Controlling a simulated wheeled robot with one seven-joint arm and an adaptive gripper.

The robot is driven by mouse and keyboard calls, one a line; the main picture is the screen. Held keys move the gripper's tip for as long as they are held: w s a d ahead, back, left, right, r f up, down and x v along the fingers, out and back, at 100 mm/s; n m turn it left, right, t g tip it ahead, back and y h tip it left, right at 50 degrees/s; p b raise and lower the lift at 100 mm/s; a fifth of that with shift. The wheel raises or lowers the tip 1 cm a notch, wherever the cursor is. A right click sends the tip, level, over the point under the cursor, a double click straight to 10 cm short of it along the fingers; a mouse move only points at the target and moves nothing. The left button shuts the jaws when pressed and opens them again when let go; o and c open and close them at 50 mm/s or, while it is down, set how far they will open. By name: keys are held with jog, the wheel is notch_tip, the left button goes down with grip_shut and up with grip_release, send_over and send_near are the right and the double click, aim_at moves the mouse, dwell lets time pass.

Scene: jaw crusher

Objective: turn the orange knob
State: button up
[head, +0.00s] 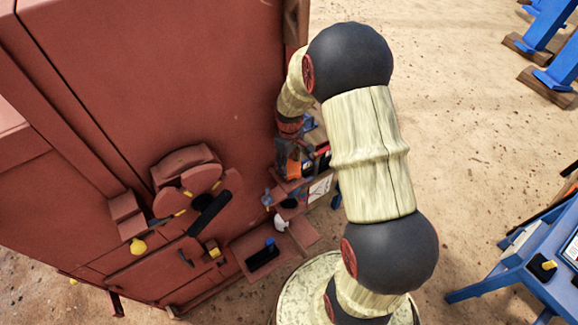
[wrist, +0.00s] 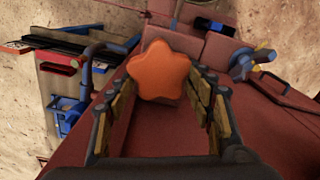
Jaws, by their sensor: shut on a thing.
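The orange knob (wrist: 160,68) is star-shaped and sits between the two fingers of my gripper (wrist: 167,82) in the wrist view. The fingers reach along its left and right sides, and my gripper is shut on it. The knob is in front of a red-brown block on the machine. In the head view my gripper (head: 290,158) is beside the right side of the big red-brown machine (head: 170,75), among small fittings.
A handwheel with a black handle (head: 209,213) and a yellow knob (head: 138,246) are on the machine's front. A small shelf (head: 240,250) juts out below my gripper. A blue table (head: 520,275) stands at the right. Sandy ground (head: 470,140) between is free.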

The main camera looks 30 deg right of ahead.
aim_at(291, 165)
jog(key=m, duration=0.4)
jog(key=shift+d+m+b, duration=0.2)
jog(key=shift+m+b, duration=0.1)
jog(key=shift+b, duration=0.1)
jog(key=shift+d+m+b, duration=0.15)
jog(key=shift+m+b, duration=0.15)
jog(key=shift+m, duration=2)
jog(key=o, duration=1.1)
jog(key=shift+c, duration=0.2)
jog(key=shift+o, duration=0.5)
notch_tip(291, 165, up, 12)
